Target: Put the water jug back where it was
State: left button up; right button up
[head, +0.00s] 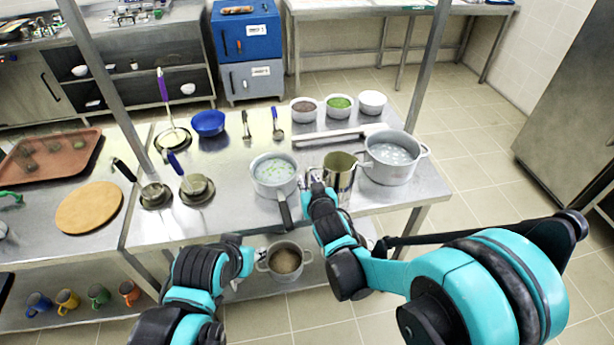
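The metal water jug (343,182) is at the front edge of the counter, between a saucepan of pale liquid with green bits (273,170) and a large steel stockpot (392,160). It looks upright, with its open top facing up. I cannot tell whether its base touches the counter. My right gripper (314,182) is at the jug's left side, by its handle. The fingers are small and partly hidden, so their closure is unclear. My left gripper (247,257) is low in front of the counter, apart from the jug, its fingers not clear.
A pot with brown contents (285,262) is on the lower shelf. Bowls (339,106) line the back right of the counter. Metal posts rise from the counter.

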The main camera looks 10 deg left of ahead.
jog(key=p+v, duration=0.2)
jog(key=v, duration=0.8)
jog(key=s+d+r+m+g+h, duration=0.2)
jog(key=s+d+h, duration=0.1)
jog(key=d, duration=0.9)
jog(key=s+d+m+g+h, duration=0.1)
jog(key=s+d+g, duration=0.3)
jog(key=s+d, duration=0.5)
jog(key=s+m, duration=0.1)
jog(key=s, duration=0.3)
jog(key=shift+d+f, duration=0.35)
